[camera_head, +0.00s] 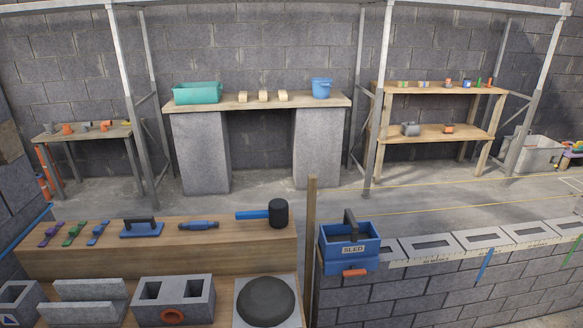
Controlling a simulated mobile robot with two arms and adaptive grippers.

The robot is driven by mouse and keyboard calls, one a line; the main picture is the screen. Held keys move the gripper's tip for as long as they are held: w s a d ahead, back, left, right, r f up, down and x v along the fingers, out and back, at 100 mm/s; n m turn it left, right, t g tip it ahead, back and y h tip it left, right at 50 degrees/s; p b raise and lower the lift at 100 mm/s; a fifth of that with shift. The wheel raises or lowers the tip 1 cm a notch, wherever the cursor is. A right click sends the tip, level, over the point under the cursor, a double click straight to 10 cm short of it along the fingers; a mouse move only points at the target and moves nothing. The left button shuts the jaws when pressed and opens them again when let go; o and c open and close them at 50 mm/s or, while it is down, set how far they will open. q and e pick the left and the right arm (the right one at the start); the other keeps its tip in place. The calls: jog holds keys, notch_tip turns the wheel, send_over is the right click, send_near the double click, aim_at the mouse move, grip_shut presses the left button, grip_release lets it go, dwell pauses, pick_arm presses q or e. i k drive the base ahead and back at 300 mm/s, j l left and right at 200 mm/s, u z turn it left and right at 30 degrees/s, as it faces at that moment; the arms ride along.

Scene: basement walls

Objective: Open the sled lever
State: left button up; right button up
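A blue box-shaped sled (336,251) marked "SLED" sits on top of a grey block wall at centre right. A dark upright handle (350,219) stands up from its back. An orange lever-like piece (355,272) sticks out low on its front face, lying about level. It is too small to tell how it is hinged. Neither of my grippers shows in this view.
A wooden bench (120,260) at front left holds tools, including a blue-handled mallet (278,213). Concrete blocks (197,297) lie in front. A wooden post (310,230) stands just left of the sled. Open floor (270,200) lies behind.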

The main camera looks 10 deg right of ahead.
aim_at(352, 272)
jog(key=u, duration=0.2)
jog(key=i+l+u, duration=0.1)
jog(key=l+u, duration=0.95)
jog(key=i+l, duration=0.05)
jog(key=l, duration=0.05)
